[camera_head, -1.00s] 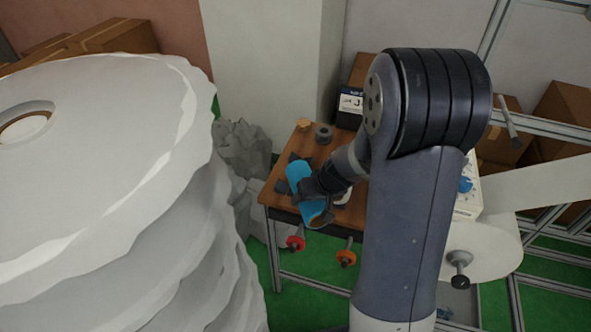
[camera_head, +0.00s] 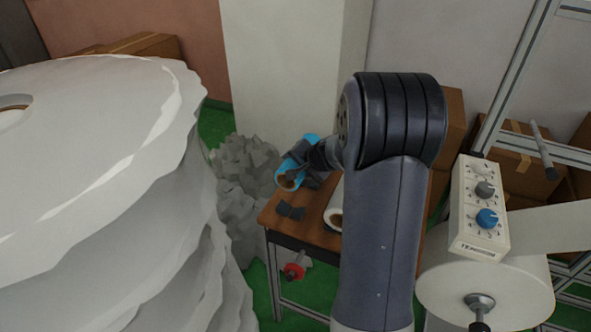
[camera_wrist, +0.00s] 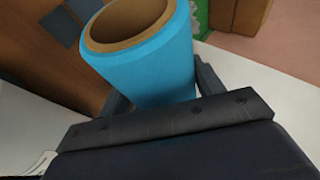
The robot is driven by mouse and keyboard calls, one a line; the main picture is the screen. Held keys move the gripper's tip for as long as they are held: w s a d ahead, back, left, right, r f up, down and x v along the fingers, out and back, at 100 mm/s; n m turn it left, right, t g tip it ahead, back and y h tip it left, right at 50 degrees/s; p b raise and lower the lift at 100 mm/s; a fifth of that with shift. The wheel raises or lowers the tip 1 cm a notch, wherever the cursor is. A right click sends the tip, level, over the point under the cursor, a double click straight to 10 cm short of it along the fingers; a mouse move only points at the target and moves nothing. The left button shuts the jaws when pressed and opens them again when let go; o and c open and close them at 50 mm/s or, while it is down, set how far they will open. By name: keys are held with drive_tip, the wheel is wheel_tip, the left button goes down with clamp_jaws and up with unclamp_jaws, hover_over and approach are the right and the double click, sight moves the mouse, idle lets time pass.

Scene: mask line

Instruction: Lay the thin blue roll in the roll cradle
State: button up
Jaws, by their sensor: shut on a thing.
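The thin blue roll (camera_head: 289,180) has a brown core and is held tilted above the left part of the wooden table (camera_head: 312,236). My gripper (camera_head: 300,160) is shut on it. In the wrist view the blue roll (camera_wrist: 150,70) sits between my gripper's fingers (camera_wrist: 162,90), with its open brown end toward the top. A dark bow-tie-shaped block (camera_head: 291,210) lies on the table below the roll; it looks like part of the roll cradle, but I cannot tell for sure. Dark square pieces (camera_wrist: 60,25) show on brown wood in the wrist view. My arm hides the table's right side.
A tall stack of big white rolls (camera_head: 90,160) fills the left. A white piece with a brown centre (camera_head: 334,218) lies near my arm. A control box (camera_head: 480,205) and large white roll (camera_head: 480,290) are at right.

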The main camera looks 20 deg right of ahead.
wheel_tip(320, 180, down, 7)
drive_tip(key=b, duration=0.4)
drive_tip(key=shift+b, duration=0.4)
wheel_tip(320, 180, down, 3)
drive_tip(key=b, duration=0.4)
drive_tip(key=shift+f, duration=0.1)
drive_tip(key=shift+f+b, duration=0.2)
drive_tip(key=shift+b, duration=0.2)
drive_tip(key=o, duration=1)
drive_tip(key=shift+o, duration=0.5)
drive_tip(key=shift+s+f, duration=0.1)
drive_tip(key=shift+f, duration=0.05)
drive_tip(key=v, duration=1.1)
drive_tip(key=shift+p, duration=0.45)
